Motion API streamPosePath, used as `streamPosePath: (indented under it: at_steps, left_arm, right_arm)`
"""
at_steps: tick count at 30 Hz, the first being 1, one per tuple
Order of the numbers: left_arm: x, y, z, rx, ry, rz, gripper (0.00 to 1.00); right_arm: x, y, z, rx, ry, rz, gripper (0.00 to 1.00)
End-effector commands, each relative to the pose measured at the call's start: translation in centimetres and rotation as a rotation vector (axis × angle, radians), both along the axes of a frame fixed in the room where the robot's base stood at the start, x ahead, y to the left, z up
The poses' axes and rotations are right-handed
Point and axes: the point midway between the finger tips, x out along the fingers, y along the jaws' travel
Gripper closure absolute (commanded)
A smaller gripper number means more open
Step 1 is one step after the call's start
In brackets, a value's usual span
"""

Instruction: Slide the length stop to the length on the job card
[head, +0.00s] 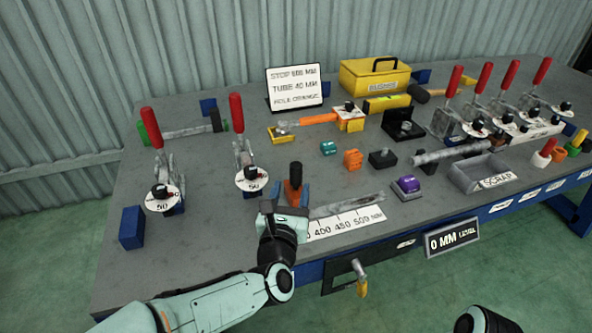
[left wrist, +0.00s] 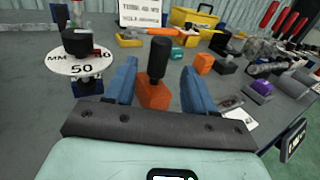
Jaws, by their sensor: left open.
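The length stop is an orange block with a black knob (head: 295,173); it also shows in the left wrist view (left wrist: 153,94). It stands on the bench at the left end of the visible scale (head: 345,222), which reads 400, 450 and 500 mm. My left gripper (head: 292,193) is open, with one blue finger on each side of the stop. I cannot tell whether the fingers touch it. My gripper and wrist hide the scale's left part. The job card (head: 294,88) stands at the back; its stop length is too blurred to read surely.
Toggle clamps with red handles stand left (head: 240,150) and back right (head: 478,95). Small teal (head: 328,147), orange (head: 353,159) and purple (head: 406,188) blocks lie right of the stop. A scrap tray (head: 476,178) and a "0 MM" sign (head: 452,238) are farther right.

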Motion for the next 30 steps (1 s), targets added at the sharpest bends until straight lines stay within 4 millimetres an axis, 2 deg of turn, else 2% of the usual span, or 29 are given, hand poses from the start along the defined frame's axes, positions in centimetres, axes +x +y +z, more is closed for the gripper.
streamPosePath:
  at_steps: [3, 10, 15, 24, 25, 27, 30]
  left_arm:
    - [2.6, -0.5, -0.1, 0.004, -0.002, 0.001, 0.46]
    - [6.0, -1.0, -0.1, 0.002, 0.001, 0.0, 0.46]
    - [7.1, -1.2, -0.1, 0.002, 0.001, -0.001, 0.46]
    - [7.3, -1.2, 0.0, 0.001, 0.001, -0.001, 0.46]
    - [7.3, -1.2, 0.0, 0.001, 0.001, -0.001, 0.49]
    - [7.3, -1.2, 0.0, 0.002, 0.001, -0.001, 0.72]
    - [7.3, -1.2, 0.0, 0.002, 0.001, -0.001, 1.0]
  right_arm:
    - [-0.1, 0.0, -0.1, 0.0, 0.005, 0.0, 0.46]
    - [-0.3, 0.0, -0.3, 0.001, 0.01, 0.0, 0.46]
    - [-0.3, 0.0, -0.3, 0.001, 0.011, -0.001, 0.46]
    - [-0.4, 0.0, -0.3, 0.001, 0.012, -0.001, 0.46]
    - [-0.4, 0.0, -0.3, 0.001, 0.012, -0.001, 0.46]
    - [-0.4, 0.0, -0.3, 0.001, 0.012, -0.001, 0.46]
    - [-0.4, 0.0, -0.3, 0.0, 0.012, -0.001, 0.46]
